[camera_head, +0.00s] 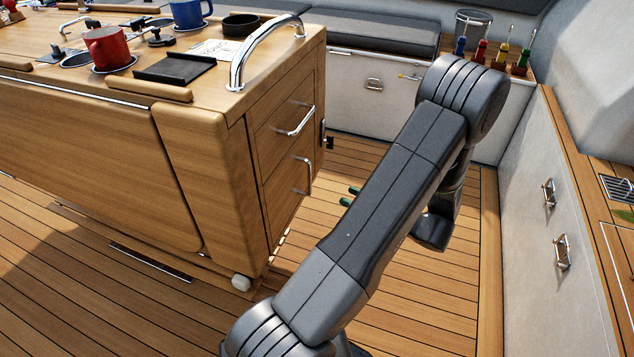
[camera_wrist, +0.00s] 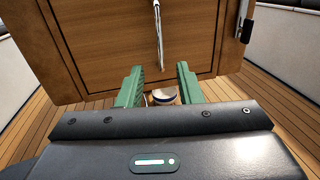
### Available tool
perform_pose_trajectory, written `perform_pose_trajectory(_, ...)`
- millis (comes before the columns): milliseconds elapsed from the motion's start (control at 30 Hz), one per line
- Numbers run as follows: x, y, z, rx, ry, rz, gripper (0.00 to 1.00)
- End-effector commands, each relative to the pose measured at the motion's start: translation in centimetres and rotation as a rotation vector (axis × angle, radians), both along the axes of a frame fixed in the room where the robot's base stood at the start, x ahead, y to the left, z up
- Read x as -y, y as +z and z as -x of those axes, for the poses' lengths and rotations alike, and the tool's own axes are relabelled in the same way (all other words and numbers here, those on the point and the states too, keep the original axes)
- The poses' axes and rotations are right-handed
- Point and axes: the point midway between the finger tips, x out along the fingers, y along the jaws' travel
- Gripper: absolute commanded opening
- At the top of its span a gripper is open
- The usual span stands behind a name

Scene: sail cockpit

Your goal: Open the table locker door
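The table locker door (camera_head: 287,196) is the lower wooden panel on the end of the table, and it looks shut. It carries an upright metal handle (camera_head: 309,175). In the wrist view, the door panel (camera_wrist: 120,35) fills the top middle, with the handle (camera_wrist: 158,30) near the picture's centre line. My gripper (camera_head: 350,195) has green fingers, which show to the right of the handle, apart from it. In the wrist view, my gripper (camera_wrist: 158,75) is open with a wide gap between its fingers, and no handle is between them. My arm hides the rest of the gripper in the head view.
A drawer with a metal handle (camera_head: 295,122) sits above the door, and a chrome rail (camera_head: 245,55) tops that end. A dark latch (camera_wrist: 246,30) is on the right edge. A round pale-and-dark object (camera_wrist: 165,96) shows low between the fingers. Bare floor (camera_head: 430,300) lies right.

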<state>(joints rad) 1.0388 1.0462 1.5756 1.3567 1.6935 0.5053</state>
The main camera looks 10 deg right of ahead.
Motion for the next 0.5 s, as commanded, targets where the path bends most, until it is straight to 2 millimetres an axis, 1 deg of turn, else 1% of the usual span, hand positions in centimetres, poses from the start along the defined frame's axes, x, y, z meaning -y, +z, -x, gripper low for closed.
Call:
perform_pose_trajectory(33,-0.9,-0.2,-0.8,0.000,0.005,0.000,0.32)
perform_pose_trajectory(100,-2.1,-0.2,-1.9,0.000,0.006,0.000,0.32)
perform_pose_trajectory(300,-5.0,-0.2,-4.9,-0.001,0.006,0.002,0.32)
perform_pose_trajectory(500,-7.1,-0.1,-7.0,-0.001,0.004,0.002,0.32)
